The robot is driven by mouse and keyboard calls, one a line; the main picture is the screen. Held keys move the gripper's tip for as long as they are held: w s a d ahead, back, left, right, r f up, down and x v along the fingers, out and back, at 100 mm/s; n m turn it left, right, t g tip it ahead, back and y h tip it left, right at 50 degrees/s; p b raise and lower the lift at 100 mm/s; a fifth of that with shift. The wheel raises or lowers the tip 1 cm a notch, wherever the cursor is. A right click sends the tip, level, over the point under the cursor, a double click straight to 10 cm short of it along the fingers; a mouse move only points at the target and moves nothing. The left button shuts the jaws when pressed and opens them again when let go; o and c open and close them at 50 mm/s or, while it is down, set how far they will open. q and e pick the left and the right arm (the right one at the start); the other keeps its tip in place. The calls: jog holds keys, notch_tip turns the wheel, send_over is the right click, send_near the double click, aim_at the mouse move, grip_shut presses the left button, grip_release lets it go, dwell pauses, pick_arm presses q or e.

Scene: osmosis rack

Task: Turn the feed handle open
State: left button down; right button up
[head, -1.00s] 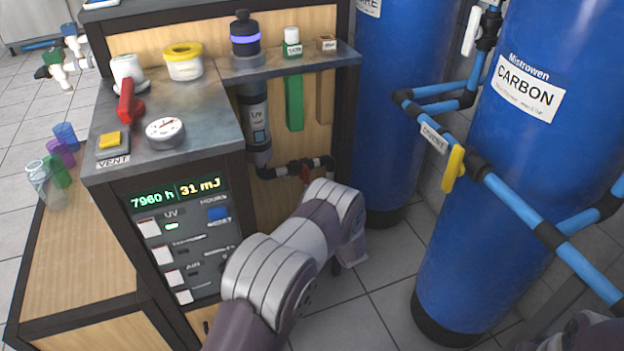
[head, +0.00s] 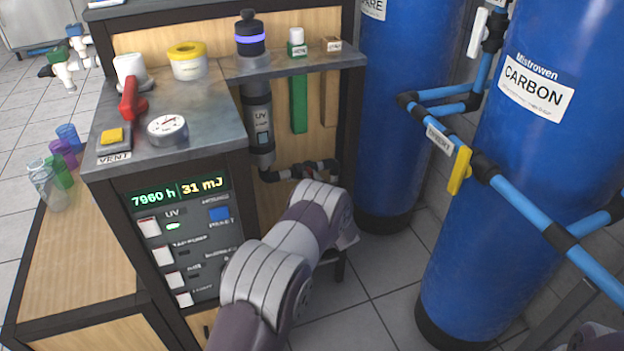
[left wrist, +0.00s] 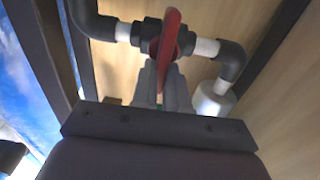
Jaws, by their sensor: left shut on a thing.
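The red handle (left wrist: 168,35) sits on a dark pipe valve with white pipe pieces on both sides, in the left wrist view. My left gripper (left wrist: 166,82) is shut on the lower part of this handle, with a grey finger on each side. The handle stands roughly upright in that view, across the pipe. In the head view, the dark pipe (head: 290,173) runs under the UV cylinder, and my left arm hides most of the gripper and handle. My right gripper is out of the picture.
A bench with a control panel (head: 180,240) stands left of my left arm. Another red handle (head: 130,98) lies on its top. Blue tanks (head: 500,200) and a blue pipe with a yellow handle (head: 459,170) stand at the right. Wood panels and a dark frame post surround the valve closely.

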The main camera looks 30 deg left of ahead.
pick_arm(q)
jog(key=shift+a+r+n, duration=0.1)
jog(key=shift+n, duration=0.3)
jog(key=n, duration=0.2)
jog(key=n+b, duration=0.1)
jog(key=shift+s+a+n, duration=0.25)
jog(key=shift+n, duration=0.05)
jog(key=n, duration=0.1)
jog(key=n+b, duration=0.1)
jog(key=n, duration=0.2)
jog(key=shift+s+a+f+n+b, duration=0.2)
jog(key=shift+s+f+n+b, duration=0.05)
jog(key=shift+f+n+b, duration=0.1)
jog(key=n, duration=0.1)
jog(key=n+b, duration=0.1)
jog(key=n, duration=0.1)
jog(key=n+b, duration=0.1)
jog(key=shift+s+a+f+n, duration=0.2)
jog(key=shift+f+n, duration=0.05)
jog(key=shift+f, duration=0.1)
jog(key=shift+f+n+b, duration=0.15)
jog(key=shift+n+b, duration=0.5)
jog(key=shift+n, duration=0.45)
jog(key=shift+f+n+b, duration=0.15)
jog(key=shift+n+b, duration=0.45)
jog(key=shift+n, duration=0.5)
jog(key=c, duration=1.1)
grip_release()
jog(key=shift+c, duration=0.2)
jog(key=shift+a+f, duration=0.1)
